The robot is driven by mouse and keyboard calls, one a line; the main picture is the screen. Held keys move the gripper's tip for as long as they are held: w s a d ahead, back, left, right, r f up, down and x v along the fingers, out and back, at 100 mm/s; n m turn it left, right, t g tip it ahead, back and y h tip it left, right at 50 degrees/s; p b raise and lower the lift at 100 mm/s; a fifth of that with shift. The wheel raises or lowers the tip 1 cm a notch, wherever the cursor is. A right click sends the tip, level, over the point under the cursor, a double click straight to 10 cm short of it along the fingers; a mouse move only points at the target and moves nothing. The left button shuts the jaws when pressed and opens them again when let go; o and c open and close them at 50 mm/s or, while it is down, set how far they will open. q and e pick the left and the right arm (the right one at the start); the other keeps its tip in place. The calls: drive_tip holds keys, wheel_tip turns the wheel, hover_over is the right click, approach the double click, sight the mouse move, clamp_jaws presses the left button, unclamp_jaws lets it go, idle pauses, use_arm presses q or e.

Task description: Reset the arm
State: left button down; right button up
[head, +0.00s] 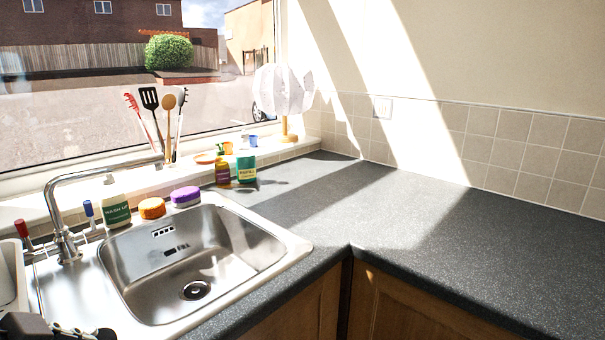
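Dark grey and metallic parts of my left gripper (62,330) show at the bottom left corner, in front of the sink's near left edge. Most of it is cut off by the frame, so I cannot tell whether its fingers are open or shut. No object shows in it. My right gripper and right arm are not in view.
A steel sink (285,237) with a tall tap (66,240) lies at the left. A wash-up bottle (115,208), sponges (152,208), small containers (246,168) and a lamp (284,92) stand behind. The dark worktop (430,230) at right is clear.

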use_arm(q)
drive_tip(key=s+d+f+n+g, duration=0.1)
drive_tip(key=s+f+n+g, duration=0.15)
drive_tip(key=s, duration=0.35)
drive_tip(key=s+f+n+g, duration=0.1)
drive_tip(key=s+n+g, duration=0.15)
drive_tip(key=s, duration=0.35)
wheel_tip(320, 180, down, 33)
drive_tip(key=s+a+n+g+b, duration=0.1)
drive_tip(key=s+a+b, duration=0.15)
drive_tip(key=b, duration=0.35)
drive_tip(key=s+f+g+b, duration=0.1)
drive_tip(key=s+f+b, duration=0.3)
drive_tip(key=s+f, duration=1.4)
wheel_tip(320, 180, down, 2)
drive_tip(key=shift+s+a+f+n+y+b, duration=0.2)
drive_tip(key=shift+a+f+n+y+b, duration=0.1)
drive_tip(key=shift+a+b, duration=0.1)
